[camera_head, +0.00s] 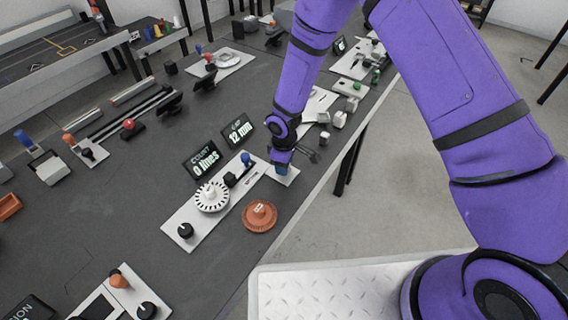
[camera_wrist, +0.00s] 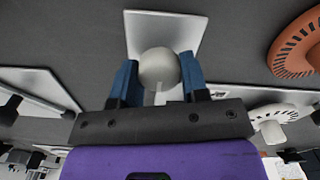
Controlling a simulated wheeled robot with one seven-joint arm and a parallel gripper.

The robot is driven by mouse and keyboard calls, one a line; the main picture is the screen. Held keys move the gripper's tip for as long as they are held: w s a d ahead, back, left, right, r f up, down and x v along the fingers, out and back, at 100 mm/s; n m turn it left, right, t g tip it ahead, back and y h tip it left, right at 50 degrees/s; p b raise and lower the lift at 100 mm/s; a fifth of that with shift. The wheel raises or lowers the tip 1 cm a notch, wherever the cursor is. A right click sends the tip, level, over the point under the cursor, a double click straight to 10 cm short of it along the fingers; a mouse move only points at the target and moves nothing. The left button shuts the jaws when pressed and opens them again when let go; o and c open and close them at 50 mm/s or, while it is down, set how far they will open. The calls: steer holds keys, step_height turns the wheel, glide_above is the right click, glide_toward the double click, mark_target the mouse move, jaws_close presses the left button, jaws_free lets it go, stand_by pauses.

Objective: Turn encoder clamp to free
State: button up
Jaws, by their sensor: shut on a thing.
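My gripper (camera_head: 281,168) is low over a small white plate (camera_head: 291,178) at the end of the encoder panel (camera_head: 190,228). In the wrist view its blue fingers stand on either side of a round grey knob (camera_wrist: 158,68) and are shut on it. The knob sits on the white plate (camera_wrist: 165,24); in the head view my gripper hides it. I see no label showing whether this knob is the encoder clamp. The panel bears a white slotted disc (camera_head: 211,197), a black knob (camera_head: 185,230) and a blue-topped lever (camera_head: 246,158).
An orange-brown disc (camera_head: 259,216) lies beside the panel, near the table edge. Two displays stand behind it; one (camera_head: 202,159) reads COUNT 0 lines, the other (camera_head: 238,130) 12 mm or min, unclear. More fixtures (camera_head: 130,126) stand left. Bare dark tabletop (camera_head: 110,205) lies front left.

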steer(key=o, duration=0.9)
steer(key=shift+o, duration=0.2)
step_height(320, 180, up, 11)
steer(key=shift+f, duration=0.1)
